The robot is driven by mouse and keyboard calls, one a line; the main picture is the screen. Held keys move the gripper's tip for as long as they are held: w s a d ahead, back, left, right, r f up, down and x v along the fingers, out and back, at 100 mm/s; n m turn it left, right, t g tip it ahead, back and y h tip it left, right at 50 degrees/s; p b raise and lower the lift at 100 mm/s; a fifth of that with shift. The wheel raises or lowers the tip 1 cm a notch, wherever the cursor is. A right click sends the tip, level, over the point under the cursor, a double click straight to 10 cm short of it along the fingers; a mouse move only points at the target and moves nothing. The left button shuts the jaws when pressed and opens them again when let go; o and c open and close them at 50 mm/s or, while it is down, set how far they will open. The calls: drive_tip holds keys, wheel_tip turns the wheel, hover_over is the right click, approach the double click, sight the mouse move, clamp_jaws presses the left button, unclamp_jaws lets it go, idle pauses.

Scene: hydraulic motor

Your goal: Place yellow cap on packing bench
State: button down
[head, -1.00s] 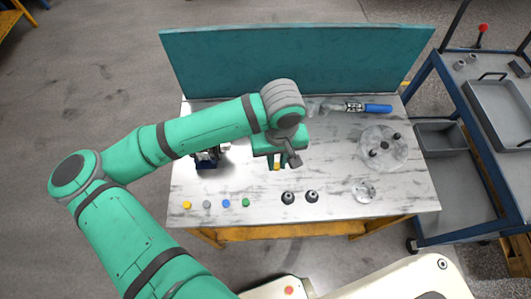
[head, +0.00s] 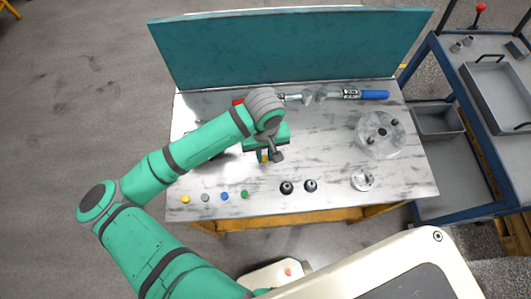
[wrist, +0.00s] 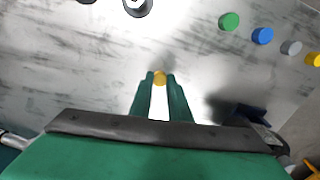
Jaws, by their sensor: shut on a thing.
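My gripper (head: 265,157) is over the middle of the metal-topped bench (head: 330,150), pointing down. It is shut on a yellow cap (wrist: 160,77), which shows between the fingertips in the wrist view and as a small yellow spot in the head view (head: 265,158). A second yellow cap (head: 185,198) lies at the bench's front left, and it also shows at the right edge of the wrist view (wrist: 313,59). The frames do not show clearly how high the held cap is above the bench top.
Grey (head: 205,197), blue (head: 224,196) and green (head: 244,194) caps line up at the front left. Two black fittings (head: 298,186) stand near the front. A round metal plate (head: 380,135), a small flange (head: 362,180) and a blue-handled tool (head: 374,94) are right. A teal panel (head: 290,48) closes the back.

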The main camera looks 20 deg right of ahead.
drive_tip(key=shift+a+f, duration=0.1)
drive_tip(key=shift+f, duration=0.05)
drive_tip(key=c, duration=1.7)
unclamp_jaws()
drive_tip(key=shift+o, duration=0.2)
drive_tip(key=shift+w, duration=0.1)
